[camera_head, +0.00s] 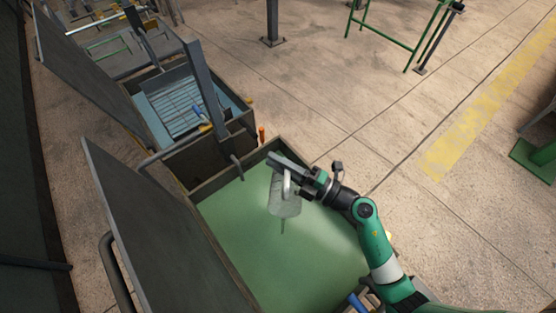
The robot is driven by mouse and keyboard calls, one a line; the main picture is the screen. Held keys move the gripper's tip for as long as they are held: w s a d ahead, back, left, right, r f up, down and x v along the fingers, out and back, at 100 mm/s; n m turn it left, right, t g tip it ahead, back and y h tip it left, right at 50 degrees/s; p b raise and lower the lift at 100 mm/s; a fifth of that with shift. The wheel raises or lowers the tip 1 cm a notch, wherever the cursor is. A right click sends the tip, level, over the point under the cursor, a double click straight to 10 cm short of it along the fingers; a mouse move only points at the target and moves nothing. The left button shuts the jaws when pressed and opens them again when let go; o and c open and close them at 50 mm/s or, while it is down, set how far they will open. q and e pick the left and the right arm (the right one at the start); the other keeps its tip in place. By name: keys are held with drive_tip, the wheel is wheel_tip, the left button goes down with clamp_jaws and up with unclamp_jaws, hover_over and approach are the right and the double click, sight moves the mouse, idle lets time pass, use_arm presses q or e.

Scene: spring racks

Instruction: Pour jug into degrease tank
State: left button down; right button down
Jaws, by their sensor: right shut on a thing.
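The jug (285,203) is a pale, translucent vessel held over the tank of green liquid. It looks tilted, and a thin dark green streak shows just below it; I cannot tell whether that is a stream or a mark on the liquid. My right gripper (292,172) is shut on the jug near its handle, above the tank's far right part. The tank (228,177) is an open dark box full of green liquid, its lid raised on the left; which tank is labelled degrease cannot be read. My left gripper is not in view.
A second dark tank (178,162) with bluish liquid and a wire rack (176,104) stands behind, its lid raised. An orange item (262,135) stands by the green tank's far corner. Green rails (385,36) stand at the back. The concrete floor on the right is mostly clear.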

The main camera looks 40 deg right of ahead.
sight(286, 181)
drive_tip(key=shift+s+a+r+n+t+y+b, duration=0.15)
drive_tip(key=shift+s+a+r+n+y+b, duration=0.1)
drive_tip(key=shift+s+a+n+b, duration=0.4)
drive_tip(key=shift+s+a+r+n+t+y+b, duration=0.15)
drive_tip(key=shift+s+a+r+n+y+b, duration=0.1)
drive_tip(key=shift+s+a+n+b, duration=0.4)
drive_tip(key=shift+a+r+n, duration=0.2)
drive_tip(key=shift+n, duration=0.3)
idle(1.4)
